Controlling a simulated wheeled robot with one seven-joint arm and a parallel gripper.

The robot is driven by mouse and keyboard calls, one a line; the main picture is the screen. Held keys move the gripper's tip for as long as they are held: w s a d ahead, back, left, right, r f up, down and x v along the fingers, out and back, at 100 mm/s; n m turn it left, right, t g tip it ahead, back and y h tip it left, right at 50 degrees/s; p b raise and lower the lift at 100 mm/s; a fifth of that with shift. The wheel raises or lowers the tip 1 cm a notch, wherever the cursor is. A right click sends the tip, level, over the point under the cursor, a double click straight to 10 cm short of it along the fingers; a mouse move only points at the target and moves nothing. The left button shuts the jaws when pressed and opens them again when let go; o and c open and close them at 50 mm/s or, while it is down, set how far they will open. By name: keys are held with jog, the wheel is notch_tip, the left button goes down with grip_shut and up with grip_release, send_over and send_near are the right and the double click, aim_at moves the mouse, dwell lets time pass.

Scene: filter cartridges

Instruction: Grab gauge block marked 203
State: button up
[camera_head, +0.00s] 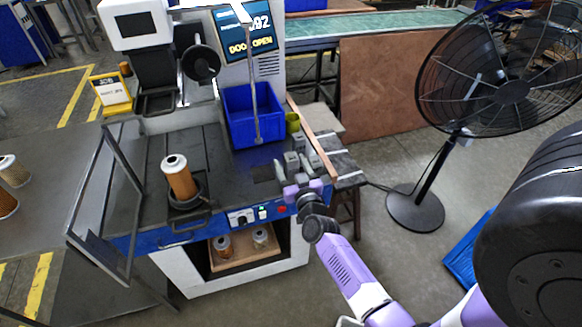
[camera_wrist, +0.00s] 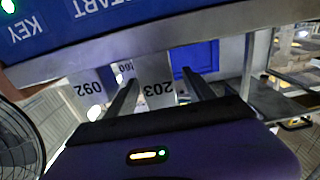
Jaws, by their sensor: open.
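The gauge block marked 203 (camera_wrist: 153,72) is light grey and shows in the wrist view between my two dark fingers, its number upside down. My gripper (camera_wrist: 160,78) is open around or just in front of it; I cannot tell whether the fingers touch it. A block marked 092 (camera_wrist: 88,90) stands to the left in that view, and another partly hidden numbered block (camera_wrist: 125,68) is behind. In the head view my gripper (camera_head: 303,187) is at the machine's front right edge, beside several grey blocks (camera_head: 292,160). Their numbers cannot be read there.
A blue bin (camera_head: 250,112) stands behind the blocks. A filter cartridge (camera_head: 178,175) stands in a round holder left on the machine bed. The blue panel (camera_wrist: 100,25) crosses close in the wrist view. A black fan (camera_head: 490,90) stands at right.

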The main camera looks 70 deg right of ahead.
jog(key=shift+b+x, duration=0.3)
jog(key=shift+x, duration=1.1)
jog(key=shift+r, duration=0.1)
grip_shut()
